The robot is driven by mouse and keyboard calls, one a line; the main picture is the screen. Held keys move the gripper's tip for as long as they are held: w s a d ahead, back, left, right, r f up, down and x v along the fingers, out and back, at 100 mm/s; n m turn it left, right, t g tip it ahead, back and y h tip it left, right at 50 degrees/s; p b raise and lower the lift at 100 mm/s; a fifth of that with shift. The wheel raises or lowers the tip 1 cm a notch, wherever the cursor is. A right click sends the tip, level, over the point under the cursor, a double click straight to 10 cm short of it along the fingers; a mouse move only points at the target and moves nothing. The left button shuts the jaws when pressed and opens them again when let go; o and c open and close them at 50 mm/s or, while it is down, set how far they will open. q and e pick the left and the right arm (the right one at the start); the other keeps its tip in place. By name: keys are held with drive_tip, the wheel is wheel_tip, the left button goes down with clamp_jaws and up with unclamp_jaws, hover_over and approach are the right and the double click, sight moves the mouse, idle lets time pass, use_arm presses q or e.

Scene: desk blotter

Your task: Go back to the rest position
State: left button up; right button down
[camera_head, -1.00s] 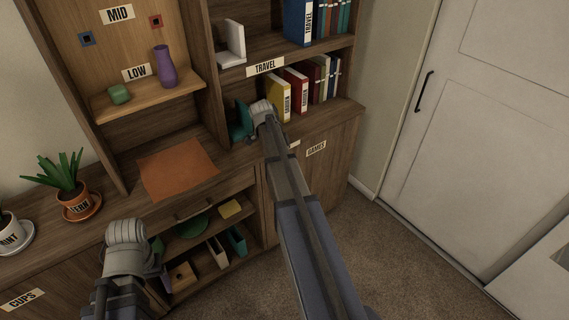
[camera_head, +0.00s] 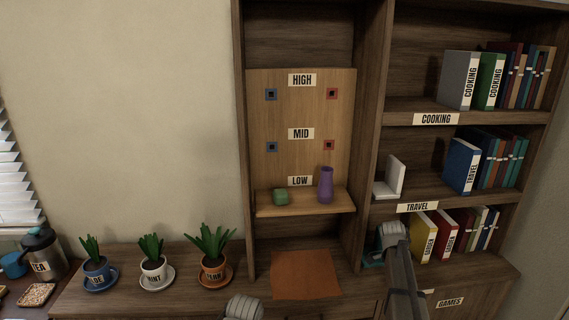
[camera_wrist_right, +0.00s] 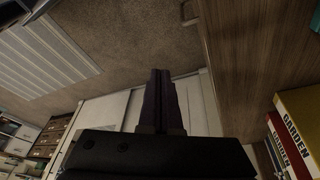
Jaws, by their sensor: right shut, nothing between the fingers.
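My right gripper (camera_wrist_right: 160,80) shows in the right wrist view. Its dark fingers are together with nothing between them, and they point toward a pale door and carpet. In the head view my right arm rises from the bottom right, its grey wrist in front of the lower shelf next to the yellow book (camera_head: 423,236); its fingers are hidden there. Only the rounded grey top of my left arm shows at the bottom edge of the head view; the left fingers are out of the picture. An orange blotter (camera_head: 305,274) lies flat on the desk between the arms.
A small shelf (camera_head: 303,208) carries a green block (camera_head: 281,197) and a purple vase (camera_head: 326,185). Three potted plants stand left of it; the right one (camera_head: 213,268) is nearest. A bookcase with books and a white bookend (camera_head: 391,181) stands right. The wooden cabinet is close beside my right gripper.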

drive_tip(key=s+a+r+n+p, duration=0.1)
drive_tip(key=s+a+n, duration=0.5)
drive_tip(key=a+n, duration=0.3)
drive_tip(key=s+a+r+n+t+y+p, duration=0.1)
drive_tip(key=s+a+n, duration=0.5)
drive_tip(key=a, duration=0.9)
drive_tip(key=s+a+r+n+t+p, duration=0.1)
drive_tip(key=s+a+n, duration=0.5)
drive_tip(key=a+n, duration=0.6)
drive_tip(key=shift+a+r+n+y+p, duration=0.3)
drive_tip(key=shift+a+r+p, duration=0.15)
drive_tip(key=shift+r+p, duration=0.4)
